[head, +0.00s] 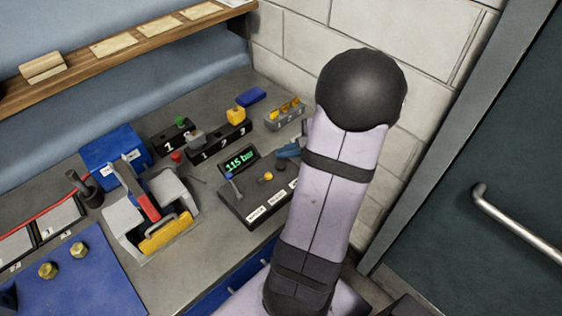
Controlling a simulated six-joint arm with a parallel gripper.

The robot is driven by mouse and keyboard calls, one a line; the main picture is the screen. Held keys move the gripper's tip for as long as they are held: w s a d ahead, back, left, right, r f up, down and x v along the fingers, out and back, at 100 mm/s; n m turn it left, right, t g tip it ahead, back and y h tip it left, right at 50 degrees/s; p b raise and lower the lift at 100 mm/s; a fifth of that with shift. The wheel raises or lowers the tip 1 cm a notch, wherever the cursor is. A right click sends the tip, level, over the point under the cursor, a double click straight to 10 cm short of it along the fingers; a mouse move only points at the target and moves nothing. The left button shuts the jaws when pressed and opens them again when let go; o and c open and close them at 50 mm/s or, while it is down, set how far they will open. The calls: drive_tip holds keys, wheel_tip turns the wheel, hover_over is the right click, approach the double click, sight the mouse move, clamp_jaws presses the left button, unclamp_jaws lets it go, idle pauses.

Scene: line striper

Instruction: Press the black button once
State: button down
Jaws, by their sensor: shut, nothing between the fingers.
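A dark control box (240,206) stands on the bench, left of my arm. Its raised display (239,160) shows green text that looks like "115 bar". On its top are a small lever (231,186) with a blue tip and a yellow knob (267,177). White labels (257,213) run along its front edge, too small to read. I cannot make out a black button for certain. The right end of the box is hidden behind my arm. My gripper does not show; only my arm's pale links and a black round joint are seen.
A grey bin (118,219) with red and yellow handled things stands left of the box. Numbered blocks (222,143), a yellow piece (235,115) and a grey holder (285,113) stand behind. A blue mat (90,285) holds brass fittings (79,250). A door (500,170) is at right.

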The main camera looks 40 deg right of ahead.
sight(285, 167)
drive_tip(key=shift+r+p, duration=1.05)
drive_tip(key=shift+r, duration=0.65)
drive_tip(key=shift+f, duration=0.1)
